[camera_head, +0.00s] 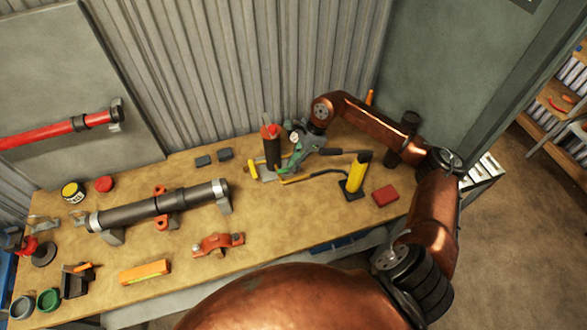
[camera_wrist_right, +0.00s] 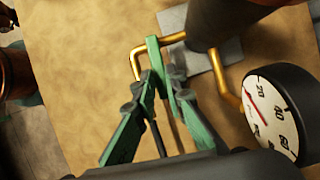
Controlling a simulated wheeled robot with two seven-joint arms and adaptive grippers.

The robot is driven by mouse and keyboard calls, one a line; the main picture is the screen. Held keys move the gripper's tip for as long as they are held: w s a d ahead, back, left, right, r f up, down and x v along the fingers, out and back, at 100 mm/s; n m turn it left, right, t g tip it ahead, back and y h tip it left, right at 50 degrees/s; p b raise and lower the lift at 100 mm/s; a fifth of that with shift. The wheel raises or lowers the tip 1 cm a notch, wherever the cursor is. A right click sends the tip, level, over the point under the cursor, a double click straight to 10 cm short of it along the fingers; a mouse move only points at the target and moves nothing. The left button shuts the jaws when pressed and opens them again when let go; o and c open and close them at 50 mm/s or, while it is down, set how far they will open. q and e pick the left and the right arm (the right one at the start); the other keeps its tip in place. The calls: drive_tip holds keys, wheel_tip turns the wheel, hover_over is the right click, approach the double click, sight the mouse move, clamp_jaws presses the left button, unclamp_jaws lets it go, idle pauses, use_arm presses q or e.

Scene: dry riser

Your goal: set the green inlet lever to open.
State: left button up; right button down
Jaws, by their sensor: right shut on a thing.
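The green inlet lever (camera_wrist_right: 153,58) is a flat green bar beside a bent brass pipe (camera_wrist_right: 172,38) in the right wrist view. My right gripper (camera_wrist_right: 163,82) has its fingertips closed around the lever's near part. In the head view my right gripper (camera_head: 293,161) reaches down beside a dark cylinder with a red top (camera_head: 272,152); the lever cannot be told apart from the green fingers there. A round white dial gauge (camera_wrist_right: 270,112) stands to the right of the gripper in the wrist view. My left gripper is not in view.
The wooden bench (camera_head: 290,215) has free room in front of the cylinder. A dark pipe (camera_head: 160,205) lies left on supports. A corrugated wall (camera_head: 230,70) stands behind.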

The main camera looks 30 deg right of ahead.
idle(0.3)
drive_tip(key=c, duration=2)
unclamp_jaws()
drive_tip(key=shift+o, duration=0.2)
drive_tip(key=v, duration=1.2)
drive_tip(key=shift+d, duration=0.1)
